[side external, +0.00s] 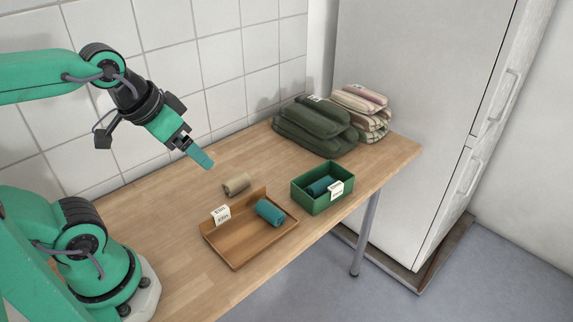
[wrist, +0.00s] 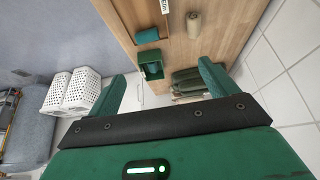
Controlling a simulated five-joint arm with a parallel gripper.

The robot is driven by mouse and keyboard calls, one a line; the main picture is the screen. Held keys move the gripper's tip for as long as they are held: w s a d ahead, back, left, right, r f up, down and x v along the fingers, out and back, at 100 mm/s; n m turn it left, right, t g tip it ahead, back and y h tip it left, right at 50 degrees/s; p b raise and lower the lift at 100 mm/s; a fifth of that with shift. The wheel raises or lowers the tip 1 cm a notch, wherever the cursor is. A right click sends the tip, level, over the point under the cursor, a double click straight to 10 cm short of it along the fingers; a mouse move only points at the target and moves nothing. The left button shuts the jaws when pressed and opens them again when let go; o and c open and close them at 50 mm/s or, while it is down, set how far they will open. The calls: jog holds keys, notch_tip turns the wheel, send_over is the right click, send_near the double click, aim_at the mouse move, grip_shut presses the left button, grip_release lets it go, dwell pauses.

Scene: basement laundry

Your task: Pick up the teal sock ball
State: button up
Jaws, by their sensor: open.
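The teal sock ball (side external: 270,213), a rolled teal bundle, lies in the right part of a shallow wooden tray (side external: 234,264) on the table. It also shows in the wrist view (wrist: 148,35), above the green box. My gripper (side external: 200,157) is in the air above the table's back part, up and left of the sock ball and well apart from it. In the wrist view its two fingers (wrist: 160,70) are spread with nothing between them. A darker blue-teal roll (side external: 319,186) lies in a green box (side external: 314,205) right of the tray.
A beige roll (side external: 237,183) lies on the table behind the tray. A small white card (side external: 221,214) stands at the tray's left back edge. Folded dark green (side external: 314,125) and striped textiles (side external: 361,108) are stacked at the far end. A tiled wall runs behind.

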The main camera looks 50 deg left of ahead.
jog(key=shift+c, duration=0.5)
jog(key=shift+w, duration=0.1)
jog(key=g, duration=0.5)
send_over(268, 208)
jog(key=shift+n, duration=0.3)
notch_tip(268, 208, down, 14)
jog(key=shift+a+f, duration=0.15)
jog(key=shift+f, duration=0.1)
jog(key=shift+w+f+g, duration=0.1)
jog(key=shift+f+g, duration=0.2)
jog(key=shift+f, duration=0.3)
jog(key=shift+f, duration=0.1)
jog(key=shift+f, duration=1.2)
jog(key=shift+f, duration=0.1)
